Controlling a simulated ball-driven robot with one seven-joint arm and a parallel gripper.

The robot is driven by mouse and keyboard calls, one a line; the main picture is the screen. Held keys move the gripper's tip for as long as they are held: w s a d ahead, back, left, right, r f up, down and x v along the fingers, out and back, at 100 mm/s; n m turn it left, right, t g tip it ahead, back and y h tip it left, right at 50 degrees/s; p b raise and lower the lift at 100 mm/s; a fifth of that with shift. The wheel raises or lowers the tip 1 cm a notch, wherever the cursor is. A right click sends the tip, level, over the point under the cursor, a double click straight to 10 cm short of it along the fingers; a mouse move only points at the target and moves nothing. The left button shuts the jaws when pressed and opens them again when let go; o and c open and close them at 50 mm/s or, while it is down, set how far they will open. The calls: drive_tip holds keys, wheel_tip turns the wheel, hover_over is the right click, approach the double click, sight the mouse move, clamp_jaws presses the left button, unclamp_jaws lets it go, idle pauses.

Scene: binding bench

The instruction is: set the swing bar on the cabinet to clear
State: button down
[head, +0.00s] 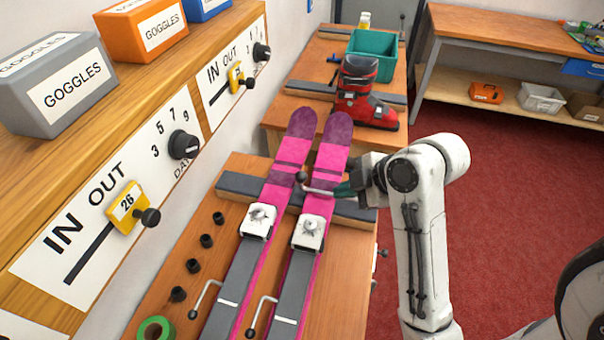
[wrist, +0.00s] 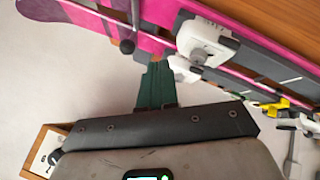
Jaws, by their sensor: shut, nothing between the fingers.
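A thin metal bar with a dark ball end (head: 302,177) reaches across the pink skis beside my gripper (head: 343,190). I take it for the swing bar. The ball end also shows in the wrist view (wrist: 127,46), just beyond my fingers. My gripper, with dark green fingers (wrist: 155,84), is shut and empty over the right edge of the right ski. I cannot tell whether the fingers touch the bar. The bar's pivot is hidden behind my gripper. No marking that reads "clear" is visible.
Two pink skis (head: 322,160) with white bindings (head: 308,232) lie on the wooden bench (head: 345,295). Two bent levers with dark knobs (head: 252,333) stand at the front. A red boot (head: 368,100) and teal bin (head: 372,55) stand behind. A shelf with yellow sliders (head: 128,207) is left.

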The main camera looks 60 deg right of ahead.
drive_tip(key=b+x, duration=0.4)
drive_tip(key=x, duration=0.6)
drive_tip(key=shift+w+r, duration=0.1)
drive_tip(key=shift+w, duration=0.15)
drive_tip(key=shift+w+d+r+p, duration=0.15)
drive_tip(key=shift+w+d+p, duration=0.05)
drive_tip(key=shift+w+d, duration=0.25)
drive_tip(key=shift+w+d+r+p, duration=0.2)
drive_tip(key=shift+w+d, duration=0.2)
drive_tip(key=shift+w, duration=0.05)
drive_tip(key=shift+w+d, duration=0.3)
drive_tip(key=shift+w, duration=0.15)
drive_tip(key=shift+w, duration=0.1)
